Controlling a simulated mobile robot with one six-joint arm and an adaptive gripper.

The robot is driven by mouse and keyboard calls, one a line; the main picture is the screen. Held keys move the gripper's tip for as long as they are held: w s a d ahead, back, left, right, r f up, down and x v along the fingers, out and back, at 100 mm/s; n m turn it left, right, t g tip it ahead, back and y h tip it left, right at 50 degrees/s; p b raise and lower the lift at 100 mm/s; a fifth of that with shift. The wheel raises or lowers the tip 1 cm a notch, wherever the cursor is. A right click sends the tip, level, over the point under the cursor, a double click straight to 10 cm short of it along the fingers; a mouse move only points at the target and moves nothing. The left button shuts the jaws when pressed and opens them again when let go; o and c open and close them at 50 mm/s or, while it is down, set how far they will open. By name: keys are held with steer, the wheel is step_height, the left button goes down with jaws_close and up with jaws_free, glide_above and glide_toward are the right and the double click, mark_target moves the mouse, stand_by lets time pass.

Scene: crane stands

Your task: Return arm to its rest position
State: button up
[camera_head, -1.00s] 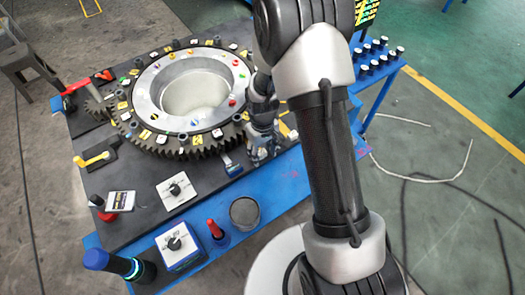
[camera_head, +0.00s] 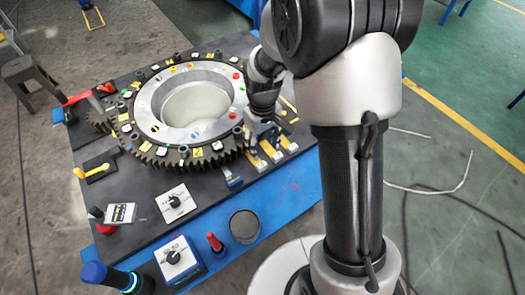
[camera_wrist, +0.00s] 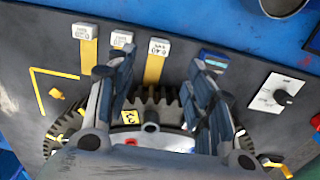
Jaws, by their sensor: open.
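My gripper (camera_head: 262,128) is open and empty. It hangs over the right side of the large dark gear ring, at the right part of the table. The fingertips are small and partly blended with the gear in the head view.
The gear ring (camera_head: 147,150) with several coloured tabs lies on the dark board of a blue table (camera_head: 306,178). Yellow strips with white labelled ends (camera_wrist: 157,47) lie beside it. Floor cables (camera_head: 440,188) lie at right.

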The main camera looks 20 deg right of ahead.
steer(key=shift+r, duration=0.35)
steer(key=s+r+m+t+b, duration=0.1)
steer(key=s+r, duration=0.3)
steer(key=r, duration=0.2)
steer(key=s+r+t, duration=0.1)
steer(key=s+r, duration=0.2)
steer(key=r, duration=0.4)
steer(key=s+r+m+t+b, duration=0.1)
steer(key=s+r, duration=0.4)
steer(key=s, duration=0.9)
steer(key=shift+s+r+m+t, duration=0.25)
steer(key=shift+s+m+t, duration=0.1)
steer(key=shift+m+t, duration=0.45)
